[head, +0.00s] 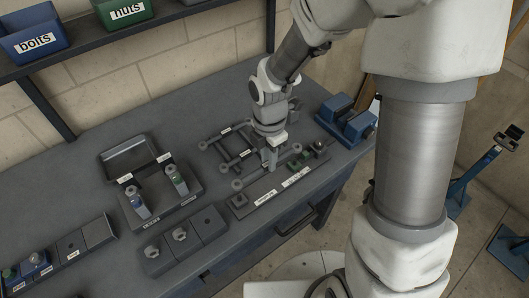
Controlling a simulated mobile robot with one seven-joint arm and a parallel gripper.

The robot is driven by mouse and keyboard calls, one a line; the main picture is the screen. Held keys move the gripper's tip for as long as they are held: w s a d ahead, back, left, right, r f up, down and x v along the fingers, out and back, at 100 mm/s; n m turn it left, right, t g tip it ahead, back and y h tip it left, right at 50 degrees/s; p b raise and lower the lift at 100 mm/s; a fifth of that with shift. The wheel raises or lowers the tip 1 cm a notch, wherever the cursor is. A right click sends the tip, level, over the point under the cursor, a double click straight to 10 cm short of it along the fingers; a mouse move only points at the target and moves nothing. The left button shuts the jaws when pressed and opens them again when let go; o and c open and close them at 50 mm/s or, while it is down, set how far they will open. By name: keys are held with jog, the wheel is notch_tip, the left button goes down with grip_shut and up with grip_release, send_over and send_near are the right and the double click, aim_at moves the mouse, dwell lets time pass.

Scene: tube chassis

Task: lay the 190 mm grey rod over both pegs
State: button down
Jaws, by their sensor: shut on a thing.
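My gripper (271,165) points down over the middle of the bench and is shut on a grey rod (252,178). The rod runs from lower left to upper right, with a round end at the left (237,184). It lies just behind a long labelled base (267,195). A dark block (239,201) sits at the base's left end and a green-and-dark part (319,148) near its right end. A small dark tube frame (228,143) with labelled rods lies behind the rod. I cannot make out the pegs clearly, nor whether the rod touches anything below.
A blue vise (345,122) stands at right. A two-bottle stand (157,193), an open dark tray (128,155) and grey blocks (184,242) lie at left. Bins marked bolts (33,38) and nuts (124,12) sit on the shelf above. The bench front edge is near.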

jog(key=shift+s+f, duration=0.15)
notch_tip(320, 180, down, 3)
jog(key=b, duration=0.3)
jog(key=shift+f, duration=0.1)
jog(key=shift+r, duration=0.2)
jog(key=shift+p, duration=0.4)
jog(key=shift+f, duration=0.25)
dwell(0.5)
jog(key=shift+f+b, duration=1)
jog(key=shift+f, duration=0.25)
jog(key=c, duration=0.7)
grip_release()
